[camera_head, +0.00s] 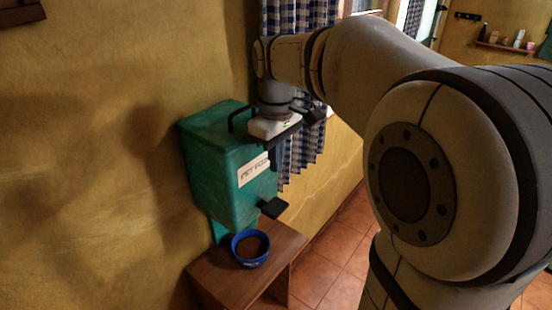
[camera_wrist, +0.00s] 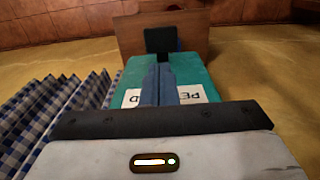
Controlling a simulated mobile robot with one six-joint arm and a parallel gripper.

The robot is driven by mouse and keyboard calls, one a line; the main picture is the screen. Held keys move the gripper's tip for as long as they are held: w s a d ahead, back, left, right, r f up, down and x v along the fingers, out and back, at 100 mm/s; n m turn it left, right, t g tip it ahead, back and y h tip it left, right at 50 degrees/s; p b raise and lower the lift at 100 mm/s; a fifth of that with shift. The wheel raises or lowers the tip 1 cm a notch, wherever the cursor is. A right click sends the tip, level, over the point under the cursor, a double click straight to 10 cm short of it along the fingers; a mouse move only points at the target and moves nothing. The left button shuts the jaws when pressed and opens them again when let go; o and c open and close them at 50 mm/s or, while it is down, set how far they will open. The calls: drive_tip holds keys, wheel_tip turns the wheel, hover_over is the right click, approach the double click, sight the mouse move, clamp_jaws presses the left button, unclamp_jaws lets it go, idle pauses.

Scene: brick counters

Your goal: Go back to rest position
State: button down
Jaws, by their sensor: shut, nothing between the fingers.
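My gripper (camera_head: 274,158) is at the right side of the green pet food dispenser (camera_head: 212,175), near its top and label, pointing down. In the wrist view its two fingers (camera_wrist: 158,84) lie together, shut and empty, over the dispenser's labelled front (camera_wrist: 188,76). I cannot tell whether they touch it. My arm reaches in from the right of the head view.
A black lever (camera_head: 274,208) sticks out low on the dispenser. Below, a blue bowl (camera_head: 250,260) with brown food stands on a wooden table (camera_head: 228,290). A checkered curtain (camera_head: 302,155) hangs behind my gripper. Tiled floor (camera_head: 335,245) is open to the right.

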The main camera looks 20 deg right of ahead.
idle(0.3)
drive_tip(key=s+f+m+t, duration=0.2)
drive_tip(key=s+f+m, duration=0.5)
drive_tip(key=s, duration=0.8)
wheel_tip(320, 180, down, 3)
drive_tip(key=shift+d+f+t, duration=0.1)
drive_tip(key=shift+d+t, duration=0.2)
drive_tip(key=shift+t, duration=0.1)
